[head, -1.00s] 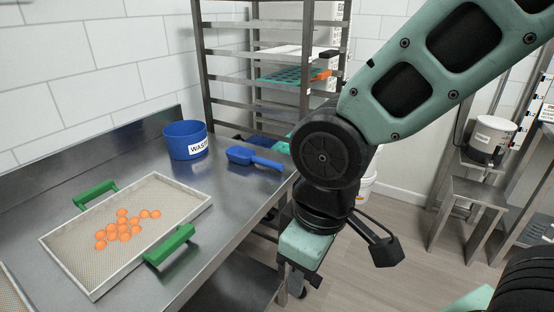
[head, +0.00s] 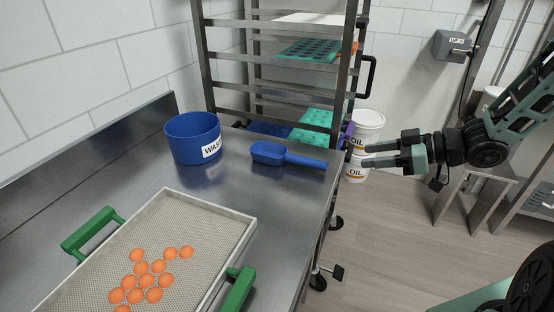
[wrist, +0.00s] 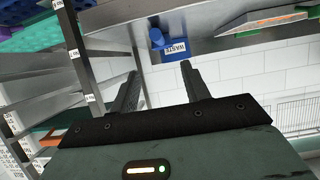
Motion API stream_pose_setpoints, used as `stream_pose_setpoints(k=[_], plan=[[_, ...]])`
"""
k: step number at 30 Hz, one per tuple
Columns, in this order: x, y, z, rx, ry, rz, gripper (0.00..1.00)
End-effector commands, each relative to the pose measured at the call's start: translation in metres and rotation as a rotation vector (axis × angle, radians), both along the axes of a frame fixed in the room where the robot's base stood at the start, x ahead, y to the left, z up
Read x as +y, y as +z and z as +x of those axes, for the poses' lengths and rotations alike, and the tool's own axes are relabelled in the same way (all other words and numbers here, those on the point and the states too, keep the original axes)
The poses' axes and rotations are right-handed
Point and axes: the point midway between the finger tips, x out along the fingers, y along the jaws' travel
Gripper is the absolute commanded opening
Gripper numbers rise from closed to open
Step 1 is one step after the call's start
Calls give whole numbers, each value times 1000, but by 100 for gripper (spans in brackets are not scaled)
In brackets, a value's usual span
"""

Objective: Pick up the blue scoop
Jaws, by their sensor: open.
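The blue scoop (head: 269,153) lies on the steel table near its right edge, right of the blue waste bin (head: 188,140). Its handle points right, and the tip reaches close to the edge. My gripper (head: 364,155) is open and empty. It is right of the scoop, apart from it and beyond the table edge, with its fingers pointing left towards the handle. In the wrist view my open fingers (wrist: 159,72) have nothing between them, and the waste bin (wrist: 176,50) shows ahead. A small blue shape beside it may be the scoop; I cannot tell.
A tray (head: 215,208) with green handles holds several orange gummies at the front left. A steel rack (head: 207,70) with green moulds stands behind the table. White oil buckets (head: 368,120) stand on the floor behind my gripper. The tabletop around the scoop is clear.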

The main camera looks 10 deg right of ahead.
Motion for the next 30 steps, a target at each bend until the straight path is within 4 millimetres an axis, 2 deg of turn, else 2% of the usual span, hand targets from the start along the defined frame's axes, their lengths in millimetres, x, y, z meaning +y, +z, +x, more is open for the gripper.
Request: stream_pose_setpoints(k=[5, 15, 19, 26, 30], plan=[[18, -10, 11, -4, 11, 15, 47], [71, -36, 50, -4, 11, 12, 47], [84, -43, 60, -4, 10, 11, 47], [94, -49, 69, -4, 8, 9, 47], [107, -58, 83, -4, 8, 11, 47]])
